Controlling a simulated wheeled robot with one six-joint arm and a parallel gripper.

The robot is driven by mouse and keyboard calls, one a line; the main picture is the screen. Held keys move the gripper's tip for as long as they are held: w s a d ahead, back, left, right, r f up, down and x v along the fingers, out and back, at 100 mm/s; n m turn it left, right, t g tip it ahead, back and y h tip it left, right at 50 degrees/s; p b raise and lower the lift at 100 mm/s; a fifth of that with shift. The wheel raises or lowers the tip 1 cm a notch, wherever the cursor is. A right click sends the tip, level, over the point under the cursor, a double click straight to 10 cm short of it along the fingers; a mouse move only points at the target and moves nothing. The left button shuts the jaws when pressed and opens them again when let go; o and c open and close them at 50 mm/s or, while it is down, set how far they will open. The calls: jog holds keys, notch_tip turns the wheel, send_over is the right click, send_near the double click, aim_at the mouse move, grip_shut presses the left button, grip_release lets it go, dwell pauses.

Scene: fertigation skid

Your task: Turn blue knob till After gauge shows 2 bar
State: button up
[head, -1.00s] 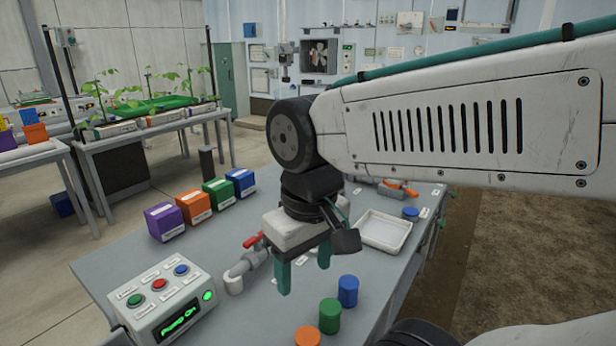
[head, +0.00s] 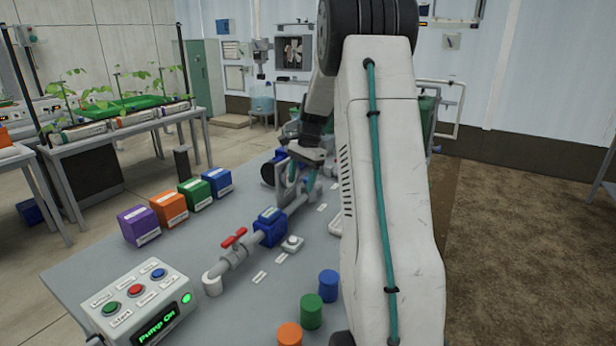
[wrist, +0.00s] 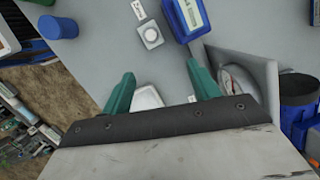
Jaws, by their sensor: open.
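My gripper (head: 297,178) is open and empty in the head view, above the pipe line on the bench, with its teal fingers pointing down. The fingers also show in the wrist view (wrist: 160,82). A round pale gauge (wrist: 240,84) in a grey housing is beside and partly behind the right finger; its reading is not legible. A dark and blue round part (wrist: 300,88) is at the right edge of the wrist view. I cannot tell whether it is the blue knob. A blue housing (head: 270,226) sits on the pipe; it also shows in the wrist view (wrist: 186,16).
A red-handled valve (head: 234,238) is on the near pipe. The control box (head: 150,305) reads "Pump On". Purple, orange, green and blue boxes line the bench's left side. Orange, green and blue cylinders stand at its front. My arm hides the bench's right side.

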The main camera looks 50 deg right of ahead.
jog(key=w+d+f+m+t, duration=0.1)
jog(key=w+d+f+m, duration=0.2)
jog(key=d, duration=0.4)
jog(key=w+d+f+m+t, duration=0.1)
jog(key=d+f+m, duration=0.25)
jog(key=d, duration=0.25)
jog(key=w+d+r+m+t+h, duration=0.1)
jog(key=w+d+r+m+t, duration=0.1)
jog(key=w+d+r+m, duration=0.5)
jog(key=shift+m, duration=0.75)
jog(key=f, duration=0.3)
jog(key=a+f, duration=0.1)
jog(key=f, duration=0.2)
jog(key=w+a+f, duration=0.1)
jog(key=f, duration=0.3)
jog(key=c, duration=1)
